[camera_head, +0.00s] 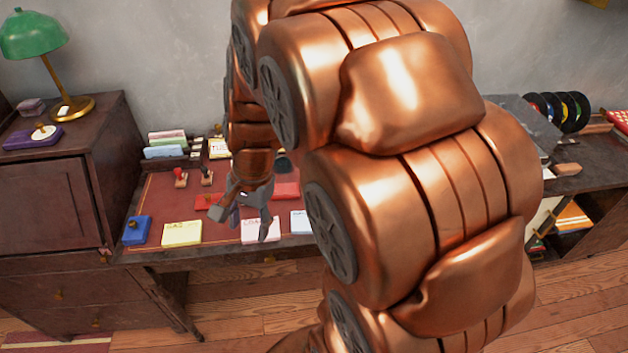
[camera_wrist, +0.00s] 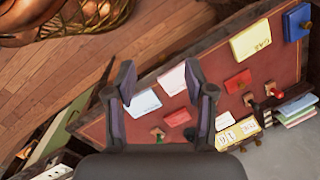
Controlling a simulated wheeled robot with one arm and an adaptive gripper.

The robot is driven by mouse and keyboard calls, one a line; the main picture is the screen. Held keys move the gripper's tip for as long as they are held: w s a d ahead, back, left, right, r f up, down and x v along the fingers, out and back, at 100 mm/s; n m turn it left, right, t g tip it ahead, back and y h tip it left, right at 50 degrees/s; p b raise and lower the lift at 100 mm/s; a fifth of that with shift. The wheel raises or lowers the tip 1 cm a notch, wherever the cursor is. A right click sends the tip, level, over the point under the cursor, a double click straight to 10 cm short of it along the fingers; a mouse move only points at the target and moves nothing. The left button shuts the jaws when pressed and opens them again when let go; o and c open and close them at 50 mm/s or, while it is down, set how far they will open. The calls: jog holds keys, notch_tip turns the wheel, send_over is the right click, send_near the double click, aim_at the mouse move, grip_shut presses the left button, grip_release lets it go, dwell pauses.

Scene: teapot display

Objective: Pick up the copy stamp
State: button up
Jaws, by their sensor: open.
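Several small stamps stand on the red desk top (camera_head: 150,195), and I cannot read which is the copy stamp. In the head view, a red-handled stamp (camera_head: 180,177) and a dark-handled stamp (camera_head: 206,175) stand upright side by side at the back left. In the wrist view, a green-topped stamp (camera_wrist: 157,132) and a dark stamp (camera_wrist: 190,133) show near my fingers, one between them and one partly behind the right finger. My gripper (camera_head: 241,221) is open and empty above the desk's front part; its spread fingers also show in the wrist view (camera_wrist: 160,79).
Along the front edge lie a blue box (camera_head: 136,231), a yellow pad (camera_head: 181,234) and a pale pad (camera_head: 260,231). Red pads (camera_wrist: 238,82) lie behind. A cabinet (camera_head: 50,205) with a green lamp (camera_head: 32,36) rises at left. My arm hides the desk's right part.

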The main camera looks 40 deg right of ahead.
jog(key=w+d+f+m+t, duration=0.1)
jog(key=w+d+f+m, duration=0.2)
jog(key=w+d+m, duration=0.35)
jog(key=w+d+f+m+t, duration=0.2)
jog(key=w+d+m, duration=0.2)
jog(key=d+m, duration=0.45)
jog(key=w+d+f+m+t+h, duration=0.1)
jog(key=d+f+m, duration=0.25)
jog(key=d, duration=0.55)
jog(key=d+f+m+h, duration=0.1)
jog(key=d+f+m, duration=0.2)
jog(key=d+m, duration=0.35)
jog(key=shift+n, duration=0.9)
jog(key=shift+w+d+f+p, duration=0.25)
jog(key=shift+w+d+f, duration=0.15)
jog(key=shift+f, duration=0.7)
jog(key=shift+w+d+f+p, duration=0.3)
jog(key=shift+w+f, duration=0.15)
jog(key=shift+f, duration=0.6)
jog(key=shift+w+d+f+p, duration=0.2)
jog(key=shift+w+d+f, duration=0.2)
jog(key=shift+f, duration=0.7)
jog(key=shift+c, duration=0.4)
grip_shut()
